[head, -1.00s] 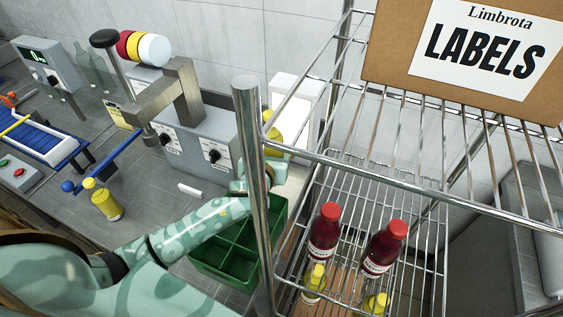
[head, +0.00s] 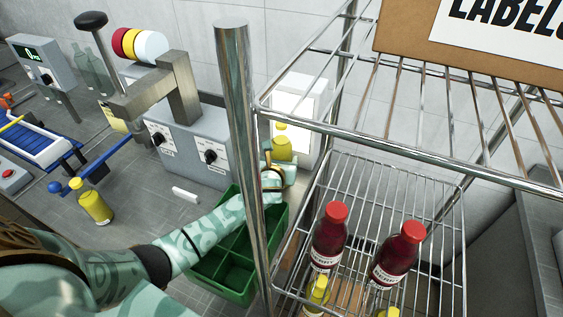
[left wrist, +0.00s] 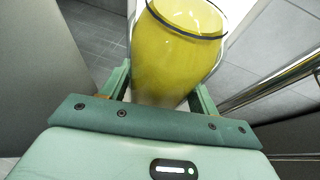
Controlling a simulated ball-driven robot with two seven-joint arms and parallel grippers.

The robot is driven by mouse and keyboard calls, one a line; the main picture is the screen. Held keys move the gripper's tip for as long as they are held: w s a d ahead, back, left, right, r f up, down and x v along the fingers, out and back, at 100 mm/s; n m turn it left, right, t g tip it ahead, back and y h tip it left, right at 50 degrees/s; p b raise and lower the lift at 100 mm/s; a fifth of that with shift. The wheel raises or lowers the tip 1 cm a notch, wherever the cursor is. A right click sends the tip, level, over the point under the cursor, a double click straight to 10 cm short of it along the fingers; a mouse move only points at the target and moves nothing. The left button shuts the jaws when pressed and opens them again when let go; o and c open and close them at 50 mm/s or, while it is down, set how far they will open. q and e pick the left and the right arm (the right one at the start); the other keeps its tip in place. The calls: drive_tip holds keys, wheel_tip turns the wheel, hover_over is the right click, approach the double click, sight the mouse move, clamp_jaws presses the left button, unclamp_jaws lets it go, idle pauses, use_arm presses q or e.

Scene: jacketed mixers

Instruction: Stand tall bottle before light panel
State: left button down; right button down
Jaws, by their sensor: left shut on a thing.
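My left gripper (head: 275,177) is shut on a yellow bottle (head: 282,149) with a yellow cap. It holds the bottle roughly upright in front of the lit white light panel (head: 291,108), covering the panel's lower part. In the left wrist view the bottle (left wrist: 178,52) fills the space between the fingers of the gripper (left wrist: 163,88), with a dark line around its body. The bottle's base is hidden by the gripper, so I cannot tell whether it touches the bench. My right gripper is out of view.
A wire rack (head: 236,120) stands close to my left arm, holding two red-capped dark bottles (head: 328,240) and small yellow ones. A green divided crate (head: 222,283) lies below my forearm. Another yellow bottle (head: 95,207) stands on the bench at left, near the grey mixer (head: 190,150).

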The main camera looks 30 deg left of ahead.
use_arm(q)
drive_tip(key=shift+r, duration=0.1)
drive_tip(key=shift+c, duration=2)
unclamp_jaws()
drive_tip(key=p+v, duration=0.3)
drive_tip(key=v, duration=0.9)
drive_tip(key=shift+p, duration=0.4)
